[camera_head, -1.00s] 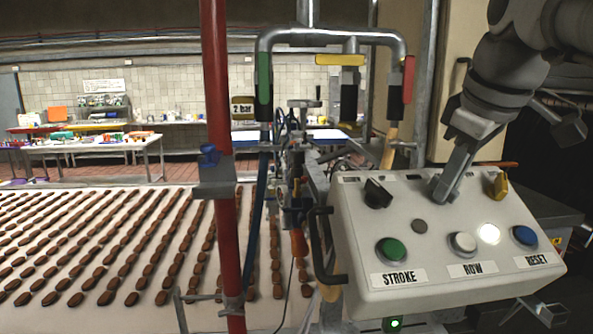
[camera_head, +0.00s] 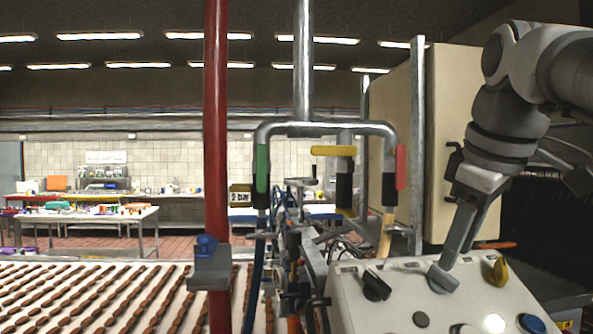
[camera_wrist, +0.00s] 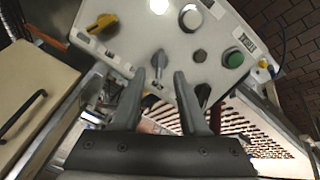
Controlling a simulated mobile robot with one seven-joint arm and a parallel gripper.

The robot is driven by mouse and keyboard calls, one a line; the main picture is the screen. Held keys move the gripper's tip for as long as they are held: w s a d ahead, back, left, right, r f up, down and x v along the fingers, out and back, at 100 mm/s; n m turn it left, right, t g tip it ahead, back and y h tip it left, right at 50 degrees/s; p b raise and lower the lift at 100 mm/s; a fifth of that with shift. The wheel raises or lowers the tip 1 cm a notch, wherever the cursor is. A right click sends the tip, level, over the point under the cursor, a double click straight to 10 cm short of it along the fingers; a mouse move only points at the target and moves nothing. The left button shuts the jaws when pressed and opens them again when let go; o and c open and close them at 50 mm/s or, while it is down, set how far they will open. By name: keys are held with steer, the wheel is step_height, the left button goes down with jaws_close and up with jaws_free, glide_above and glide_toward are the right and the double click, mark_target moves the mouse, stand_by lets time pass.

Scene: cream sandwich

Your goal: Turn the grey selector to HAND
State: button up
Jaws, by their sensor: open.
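The grey selector (camera_wrist: 159,60) is on the sloping white control panel (camera_wrist: 135,45), between a yellow selector (camera_wrist: 103,23) and a black selector (camera_wrist: 203,92). In the head view the grey selector (camera_head: 443,281) shows only in part, under my gripper (camera_head: 456,255). In the wrist view my gripper (camera_wrist: 160,76) is open, one fingertip on each side of the grey selector. I cannot tell whether the fingers touch it. The position lettering around it is too small to read.
A small dark-grey round fitting (camera_wrist: 200,56), a white button (camera_wrist: 190,18) and a green button (camera_wrist: 233,58) are close by on the panel. A pipe frame with coloured handles (camera_head: 340,150) stands behind the panel. A red post (camera_head: 216,140) is left.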

steer(key=p+v, duration=0.2)
steer(key=v, duration=1)
steer(key=shift+r, duration=0.25)
steer(key=shift+s, duration=0.15)
